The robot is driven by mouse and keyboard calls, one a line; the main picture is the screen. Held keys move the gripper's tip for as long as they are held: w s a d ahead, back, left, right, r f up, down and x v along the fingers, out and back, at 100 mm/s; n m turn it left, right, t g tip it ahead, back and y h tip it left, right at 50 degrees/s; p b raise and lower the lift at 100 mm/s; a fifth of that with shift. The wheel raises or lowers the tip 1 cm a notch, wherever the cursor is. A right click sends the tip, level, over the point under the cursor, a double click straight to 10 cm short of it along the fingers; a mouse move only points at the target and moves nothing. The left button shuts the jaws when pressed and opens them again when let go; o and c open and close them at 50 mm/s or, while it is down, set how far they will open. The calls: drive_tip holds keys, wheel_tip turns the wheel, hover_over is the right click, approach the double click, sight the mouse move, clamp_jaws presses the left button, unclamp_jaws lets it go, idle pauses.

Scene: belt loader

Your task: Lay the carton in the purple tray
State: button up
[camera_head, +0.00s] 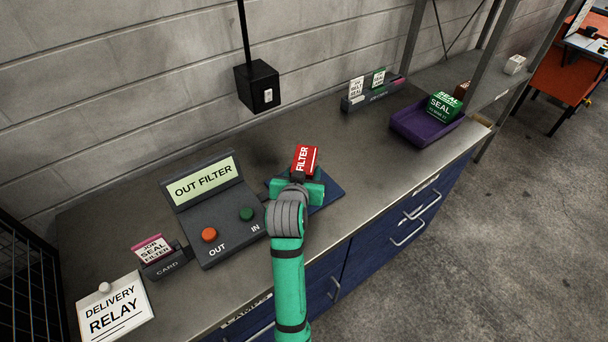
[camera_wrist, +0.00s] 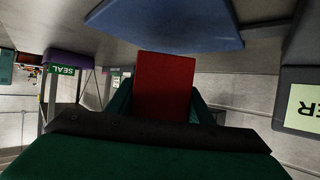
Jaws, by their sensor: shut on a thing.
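My gripper (camera_head: 296,188) is shut on a red carton (camera_head: 305,158) marked FILTER, over or beside a blue mat (camera_head: 327,194) on the counter. In the wrist view the red carton (camera_wrist: 163,88) is between the jaws, and the blue mat (camera_wrist: 170,22) shows beyond it. The head view does not make clear whether the carton touches the mat. The purple tray (camera_head: 411,131) stands at the right end of the counter, well away from my gripper. A green carton (camera_head: 441,107) marked SEAL is in the tray.
A grey panel (camera_head: 212,216) reads OUT FILTER and has OUT and IN buttons. A card holder (camera_head: 165,263) holds a card reading JOB SEAL FILTER. A DELIVERY RELAY sign (camera_head: 113,306) lies at left. A rack with cards (camera_head: 372,95) stands at back. Counter between mat and tray is clear.

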drive_tip(key=shift+w+f, duration=0.2)
drive_tip(key=shift+f, duration=0.1)
drive_tip(key=shift+w+a+f, duration=0.1)
drive_tip(key=shift+w+f, duration=0.1)
drive_tip(key=shift+f, duration=0.4)
drive_tip(key=shift+w+f, duration=0.15)
drive_tip(key=shift+f, duration=0.45)
drive_tip(key=shift+s+f, duration=0.1)
drive_tip(key=shift+f, duration=0.4)
drive_tip(key=shift+f, duration=0.1)
drive_tip(key=o, duration=1.4)
